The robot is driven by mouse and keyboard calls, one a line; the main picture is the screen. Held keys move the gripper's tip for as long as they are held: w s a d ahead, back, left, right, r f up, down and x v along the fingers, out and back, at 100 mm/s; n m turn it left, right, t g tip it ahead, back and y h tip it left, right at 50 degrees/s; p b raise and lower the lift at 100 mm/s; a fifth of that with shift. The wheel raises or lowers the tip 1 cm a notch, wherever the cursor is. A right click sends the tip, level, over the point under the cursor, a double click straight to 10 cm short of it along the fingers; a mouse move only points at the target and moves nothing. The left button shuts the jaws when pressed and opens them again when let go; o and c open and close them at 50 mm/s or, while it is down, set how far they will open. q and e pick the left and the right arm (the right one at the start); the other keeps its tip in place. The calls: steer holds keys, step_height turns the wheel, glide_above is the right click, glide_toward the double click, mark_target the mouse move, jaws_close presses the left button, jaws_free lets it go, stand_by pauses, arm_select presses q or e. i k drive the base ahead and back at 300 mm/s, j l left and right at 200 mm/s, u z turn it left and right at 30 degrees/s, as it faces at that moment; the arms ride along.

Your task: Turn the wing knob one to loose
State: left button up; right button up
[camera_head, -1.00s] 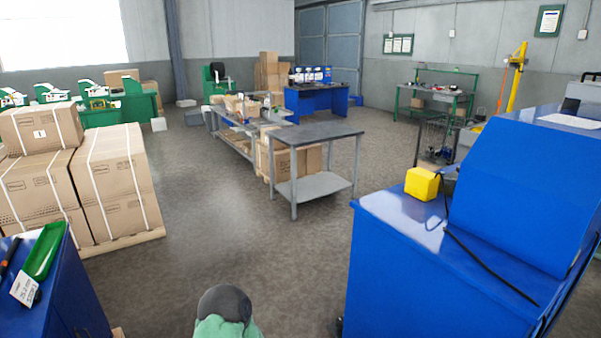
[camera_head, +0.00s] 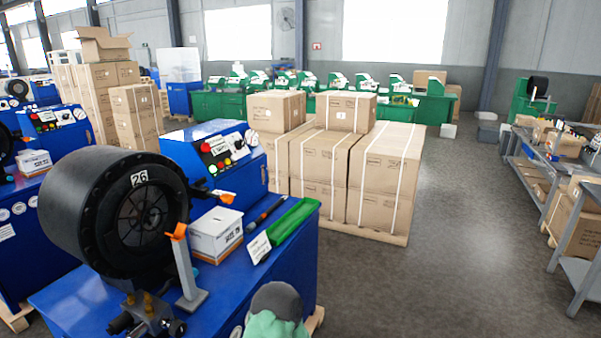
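The wing knob cannot be made out for certain. A crimper with a large black round head (camera_head: 115,205) marked 26 stands on a blue cabinet at the left front. Its blue control box (camera_head: 215,158) carries small coloured buttons, a dark knob and a gauge. An orange-topped grey post (camera_head: 187,270) stands in front of the head, and small dark fittings (camera_head: 145,316) sit below it. Neither of my grippers shows.
A white box (camera_head: 215,234), a green tray (camera_head: 293,221) and a small card (camera_head: 258,248) lie on the blue cabinet top (camera_head: 235,285). Stacked cartons (camera_head: 385,170) stand behind. A grey table (camera_head: 582,270) is at the right. The floor (camera_head: 450,260) between is clear.

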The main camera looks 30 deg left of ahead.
mark_target(199, 183)
steer(key=i+j+u, duration=0.15)
steer(key=i, duration=1.6)
steer(key=i+u, duration=0.25)
steer(key=u, duration=0.15)
steer(key=i+l+u, duration=0.2)
steer(key=u, duration=0.25)
steer(key=i+l+u, duration=0.25)
steer(key=u, duration=0.15)
